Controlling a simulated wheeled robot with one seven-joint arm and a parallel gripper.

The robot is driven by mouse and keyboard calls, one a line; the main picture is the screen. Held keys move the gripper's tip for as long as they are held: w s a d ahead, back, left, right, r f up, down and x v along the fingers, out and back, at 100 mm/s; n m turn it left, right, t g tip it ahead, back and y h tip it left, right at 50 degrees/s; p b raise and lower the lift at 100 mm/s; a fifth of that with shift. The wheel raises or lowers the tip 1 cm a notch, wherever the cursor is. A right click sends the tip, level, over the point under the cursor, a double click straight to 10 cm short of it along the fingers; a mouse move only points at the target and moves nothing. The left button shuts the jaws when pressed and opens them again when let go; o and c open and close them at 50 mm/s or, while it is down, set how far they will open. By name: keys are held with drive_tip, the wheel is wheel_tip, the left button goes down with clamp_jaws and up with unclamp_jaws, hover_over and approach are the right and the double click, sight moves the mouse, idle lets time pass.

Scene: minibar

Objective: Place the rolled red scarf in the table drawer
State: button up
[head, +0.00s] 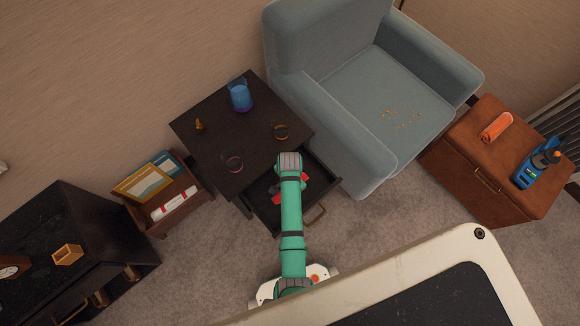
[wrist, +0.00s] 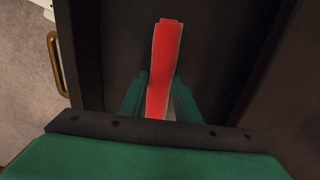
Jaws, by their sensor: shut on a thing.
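The rolled red scarf (wrist: 163,65) lies lengthwise between the two green fingers of my gripper (wrist: 158,98) in the wrist view, and they are shut on it. In the head view only bits of the red scarf (head: 277,201) show on either side of my arm, which hides the rest and most of the gripper. The table drawer (head: 323,203) is pulled open below the dark table (head: 213,150). The scarf is over the drawer's dark interior, which also fills the wrist view (wrist: 215,45). I cannot tell whether the scarf touches the drawer floor.
On the table stand a blue glass (head: 239,95), a small orange-brown figure (head: 199,125) and two rings. A blue armchair (head: 385,95) stands close to the right. A magazine rack (head: 155,222) is at the left.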

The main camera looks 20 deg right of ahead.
drive_tip(key=o, duration=1)
drive_tip(key=shift+o, duration=0.2)
wheel_tip(320, 180, up, 12)
drive_tip(key=s+a+n+t+h, duration=0.1)
drive_tip(key=s+a+n+t, duration=0.55)
drive_tip(key=s+a, duration=0.25)
drive_tip(key=s+a+r+n+t, duration=0.1)
drive_tip(key=s+r+n+t, duration=0.1)
drive_tip(key=r, duration=0.6)
drive_tip(key=s+a+r+n+t, duration=0.1)
drive_tip(key=s+r+n+t, duration=0.2)
drive_tip(key=r, duration=0.5)
drive_tip(key=s+a+r+n+t+y, duration=0.1)
drive_tip(key=s+r+n+t, duration=0.1)
drive_tip(key=s+r+t, duration=0.2)
wheel_tip(320, 180, up, 5)
drive_tip(key=s, duration=0.2)
drive_tip(key=shift+s+a, duration=0.3)
drive_tip(key=shift+f+n, duration=0.1)
drive_tip(key=shift+n, duration=0.15)
